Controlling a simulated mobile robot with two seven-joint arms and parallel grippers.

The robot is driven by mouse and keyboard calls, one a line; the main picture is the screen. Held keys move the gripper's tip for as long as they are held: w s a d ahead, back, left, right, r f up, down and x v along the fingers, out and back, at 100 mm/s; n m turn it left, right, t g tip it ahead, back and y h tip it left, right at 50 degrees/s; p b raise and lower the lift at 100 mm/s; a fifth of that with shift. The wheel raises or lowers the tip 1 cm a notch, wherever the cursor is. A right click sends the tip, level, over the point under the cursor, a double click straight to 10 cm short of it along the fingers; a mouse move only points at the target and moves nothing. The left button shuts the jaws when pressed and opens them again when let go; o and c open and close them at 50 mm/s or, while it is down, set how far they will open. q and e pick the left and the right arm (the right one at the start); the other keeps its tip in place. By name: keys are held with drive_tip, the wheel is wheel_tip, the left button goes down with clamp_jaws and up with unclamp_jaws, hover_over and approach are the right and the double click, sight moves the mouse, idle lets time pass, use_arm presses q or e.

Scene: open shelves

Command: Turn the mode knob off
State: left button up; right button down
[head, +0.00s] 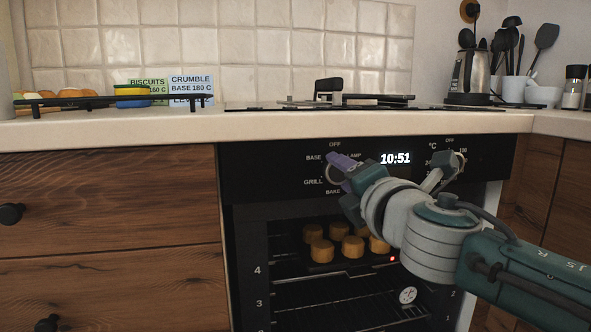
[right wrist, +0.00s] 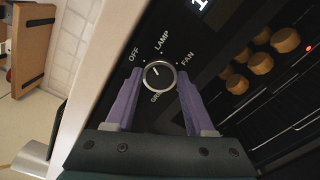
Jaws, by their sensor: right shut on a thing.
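The mode knob (head: 331,174) is on the left of the oven's black control panel, ringed by labels such as OFF, LAMP, BASE, GRILL and BAKE. My right gripper (head: 345,165) is at the knob and its purple fingers partly cover it. In the right wrist view the round, silver-rimmed knob (right wrist: 159,76) sits between the two purple fingers (right wrist: 157,88), which are shut on it. OFF, LAMP and FAN show beyond it. The knob's exact pointer setting is too small to tell. My left gripper is not in view.
The oven display (head: 395,159) reads 10:51. A second knob (head: 458,160) at the panel's right is partly behind my right arm. Several browned pastries (head: 321,250) sit inside the oven. Wooden drawers (head: 110,200) flank it; the counter (head: 120,128) is above.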

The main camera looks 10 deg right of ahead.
drive_tip(key=n+p, duration=0.1)
drive_tip(key=n, duration=0.4)
drive_tip(key=shift+n, duration=0.3)
idle(0.4)
drive_tip(key=shift+c, duration=1.3)
unclamp_jaws()
drive_tip(key=shift+s, duration=0.1)
drive_tip(key=s+p, duration=0.3)
drive_tip(key=s, duration=0.6)
drive_tip(key=shift+s+d+p, duration=0.2)
drive_tip(key=shift+s+p, duration=0.15)
drive_tip(key=shift+s, duration=0.05)
